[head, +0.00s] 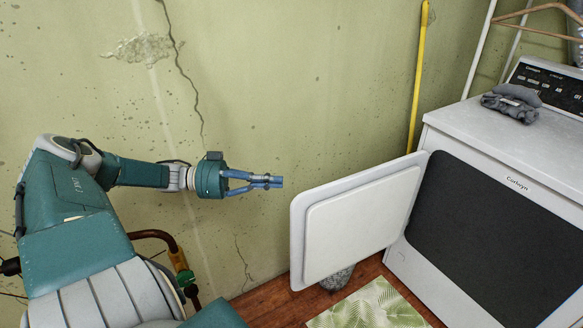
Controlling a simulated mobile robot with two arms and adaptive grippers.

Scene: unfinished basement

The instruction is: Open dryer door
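The white dryer (505,150) stands at the right, with a dark rectangular area on its front. Its white door (362,222) stands open, swung out to the left from the left side of that dark area, its raised inner panel facing me. My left gripper (279,182) is in front of the green wall, left of the door and apart from it. Its blue fingers come together at the tips with nothing held. My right gripper is not in view.
A folded grey cloth (511,104) lies on the dryer top. A yellow pole (419,75) leans on the wall behind the door. A leaf-patterned mat (370,307) lies on the wooden floor. A white rack with a wooden hanger (545,10) is at the upper right.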

